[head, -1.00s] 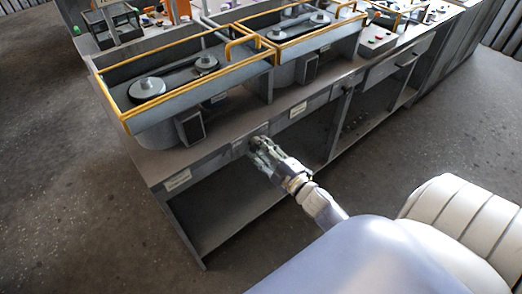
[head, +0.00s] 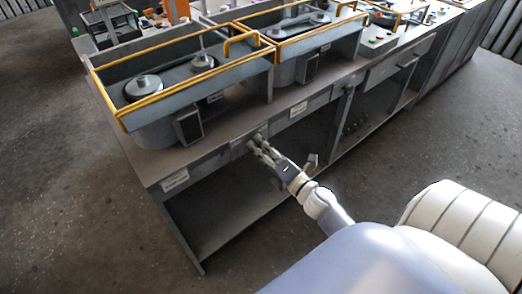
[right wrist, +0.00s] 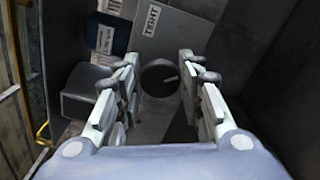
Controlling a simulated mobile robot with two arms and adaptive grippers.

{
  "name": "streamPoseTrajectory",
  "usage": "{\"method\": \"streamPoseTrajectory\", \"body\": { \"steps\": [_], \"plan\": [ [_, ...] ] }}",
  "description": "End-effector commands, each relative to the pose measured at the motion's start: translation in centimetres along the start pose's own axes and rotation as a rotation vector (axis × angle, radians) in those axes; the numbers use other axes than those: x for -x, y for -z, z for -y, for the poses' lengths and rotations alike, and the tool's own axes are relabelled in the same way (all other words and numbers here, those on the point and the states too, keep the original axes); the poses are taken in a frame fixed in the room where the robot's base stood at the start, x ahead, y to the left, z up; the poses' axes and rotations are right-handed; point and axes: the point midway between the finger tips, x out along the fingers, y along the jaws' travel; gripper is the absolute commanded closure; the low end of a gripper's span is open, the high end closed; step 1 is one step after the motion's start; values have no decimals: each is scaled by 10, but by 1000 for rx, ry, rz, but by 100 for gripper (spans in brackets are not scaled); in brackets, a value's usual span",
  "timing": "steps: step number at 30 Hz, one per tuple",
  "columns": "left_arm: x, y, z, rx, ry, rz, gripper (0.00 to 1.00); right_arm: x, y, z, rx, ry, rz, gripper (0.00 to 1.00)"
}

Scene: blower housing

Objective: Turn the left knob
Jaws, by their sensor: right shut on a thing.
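A round dark knob (right wrist: 160,77) with a light pointer mark shows between my right fingers in the right wrist view. It sits on the grey front panel of the workbench, near a white label (right wrist: 152,20) reading TIGHT. My right gripper (head: 258,143) is at the bench's front edge, below the left housing, and hides the knob in the head view. The left gripper is not in view.
The left housing (head: 150,126) has a yellow rail and two discs (head: 143,86) inside. A similar housing (head: 318,43) stands beside it. A grey box (head: 189,127) juts out above the gripper. Open shelves (head: 215,215) lie below; the floor in front is clear.

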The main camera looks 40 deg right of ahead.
Motion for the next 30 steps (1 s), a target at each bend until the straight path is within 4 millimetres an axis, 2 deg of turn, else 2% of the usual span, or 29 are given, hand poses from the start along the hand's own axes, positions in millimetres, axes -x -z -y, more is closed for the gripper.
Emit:
{"method": "streamPoseTrajectory", "body": {
  "steps": [9, 21, 22, 24, 30],
  "plan": [
    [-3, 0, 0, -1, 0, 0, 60, 0, 1, 1, 72, 2, -2, 89],
    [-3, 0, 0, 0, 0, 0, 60, 0, 1, 1, 75, 2, -3, 89],
    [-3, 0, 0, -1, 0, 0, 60, 0, 1, 1, 75, 2, -3, 60],
    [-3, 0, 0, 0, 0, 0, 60, 0, 1, 1, 75, 2, -3, 45],
    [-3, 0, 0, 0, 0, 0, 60, 0, 1, 0, 75, 1, -1, 45]
  ]
}}
